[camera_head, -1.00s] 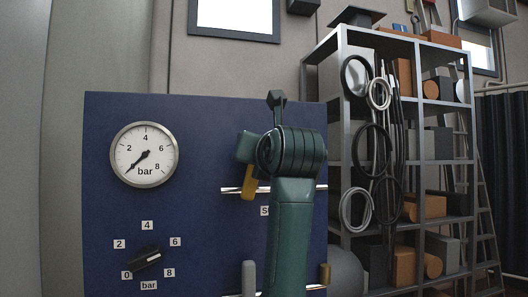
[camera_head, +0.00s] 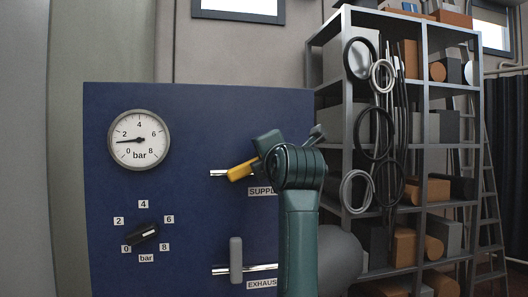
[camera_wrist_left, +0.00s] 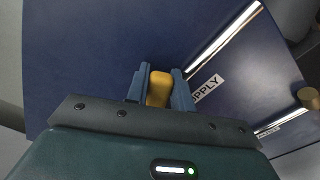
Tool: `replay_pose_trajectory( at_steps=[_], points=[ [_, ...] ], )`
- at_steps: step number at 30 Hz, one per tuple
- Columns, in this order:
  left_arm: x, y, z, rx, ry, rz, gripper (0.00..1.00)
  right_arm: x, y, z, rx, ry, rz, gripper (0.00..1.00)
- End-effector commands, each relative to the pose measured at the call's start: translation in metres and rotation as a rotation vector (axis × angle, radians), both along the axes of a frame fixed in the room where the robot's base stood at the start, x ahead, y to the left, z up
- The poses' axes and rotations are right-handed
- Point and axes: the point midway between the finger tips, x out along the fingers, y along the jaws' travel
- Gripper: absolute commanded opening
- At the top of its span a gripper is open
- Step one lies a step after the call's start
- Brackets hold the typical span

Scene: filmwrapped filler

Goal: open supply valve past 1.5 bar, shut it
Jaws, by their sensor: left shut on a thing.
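The blue panel (camera_head: 190,230) carries a round gauge (camera_head: 139,140), whose needle points left, between 0 and 2, a little above 1 bar. The yellow supply valve handle (camera_head: 240,171) lies tilted, near horizontal, across its silver pipe (camera_head: 217,174) above the SUPPLY label (camera_head: 262,191). My left gripper (camera_head: 258,163) is at the handle's right end. In the left wrist view the blue fingers (camera_wrist_left: 160,88) are shut on the yellow handle (camera_wrist_left: 158,90). The arm hides part of the valve. My right gripper is not in view.
Below is the grey exhaust handle (camera_head: 236,260), upright on its pipe (camera_head: 262,268). A metal shelf (camera_head: 425,130) with hoses stands at the right.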

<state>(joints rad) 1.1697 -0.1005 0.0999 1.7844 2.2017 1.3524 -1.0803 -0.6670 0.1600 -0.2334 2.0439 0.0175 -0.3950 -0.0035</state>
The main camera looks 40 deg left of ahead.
Motion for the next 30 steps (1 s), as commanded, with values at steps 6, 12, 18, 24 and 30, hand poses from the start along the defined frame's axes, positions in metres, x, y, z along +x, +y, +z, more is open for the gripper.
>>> replay_pose_trajectory(
  at_steps=[6, 12, 18, 24, 30],
  points=[
    [0.004, -0.004, -0.012, 0.096, 0.118, -0.005, 0.00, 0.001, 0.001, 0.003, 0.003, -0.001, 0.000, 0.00],
    [0.005, -0.004, -0.018, 0.152, 0.184, -0.005, 0.00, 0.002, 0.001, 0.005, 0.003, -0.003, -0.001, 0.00],
    [0.005, -0.005, -0.021, 0.181, 0.217, -0.006, 0.00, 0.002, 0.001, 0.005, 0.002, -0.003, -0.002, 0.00],
    [0.005, -0.005, -0.022, 0.188, 0.224, -0.005, 0.00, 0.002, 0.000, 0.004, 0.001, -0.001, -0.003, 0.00],
    [0.005, -0.005, -0.022, 0.187, 0.223, -0.004, 0.00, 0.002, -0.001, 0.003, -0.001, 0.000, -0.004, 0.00]
  ],
)
